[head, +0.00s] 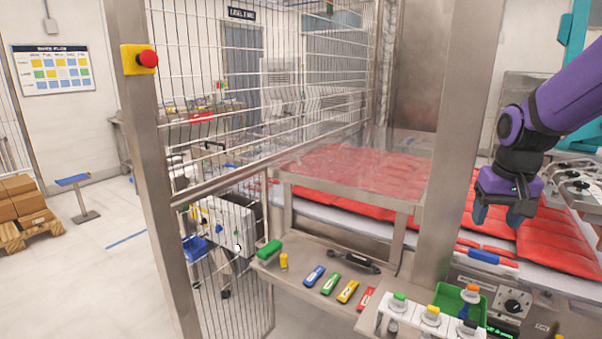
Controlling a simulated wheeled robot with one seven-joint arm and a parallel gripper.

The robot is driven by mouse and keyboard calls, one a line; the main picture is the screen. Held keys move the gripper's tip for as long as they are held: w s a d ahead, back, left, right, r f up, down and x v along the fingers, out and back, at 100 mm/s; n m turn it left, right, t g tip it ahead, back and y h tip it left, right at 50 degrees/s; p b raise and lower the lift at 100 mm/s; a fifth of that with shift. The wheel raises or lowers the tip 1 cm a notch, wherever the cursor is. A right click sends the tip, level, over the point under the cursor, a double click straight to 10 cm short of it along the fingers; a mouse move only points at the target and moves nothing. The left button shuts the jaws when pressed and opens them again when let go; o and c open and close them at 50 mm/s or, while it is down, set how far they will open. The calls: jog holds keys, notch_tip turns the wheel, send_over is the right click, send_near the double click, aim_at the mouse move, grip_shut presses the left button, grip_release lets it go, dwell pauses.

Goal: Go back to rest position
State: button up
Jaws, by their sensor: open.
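My gripper (499,214) is at the right in the head view, at the end of my purple arm (570,95). Its dark blue fingers point down and stand apart, with nothing seen between them. It hangs in front of the red cushioned surface (455,225), beside the metal post. Whether it touches anything below cannot be told.
A metal post (448,130) stands just left of my gripper. A shelf (310,290) below holds several coloured blocks and a dark handle (350,261). A button panel (430,322) and a green tray (455,298) are below. A wire fence with a red button (147,58) is left.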

jog(key=s+a+r+n+t, duration=0.1)
jog(key=s+a+r, duration=0.1)
jog(key=s, duration=0.4)
jog(key=s+a+r+t, duration=0.1)
jog(key=s+a+r, duration=0.2)
jog(key=s, duration=0.4)
jog(key=s+a+r+n+t, duration=0.1)
jog(key=s+a+r, duration=0.1)
jog(key=s, duration=0.5)
jog(key=shift+a+r+n+t, duration=0.3)
jog(key=shift+a+r, duration=0.05)
jog(key=shift+r, duration=0.15)
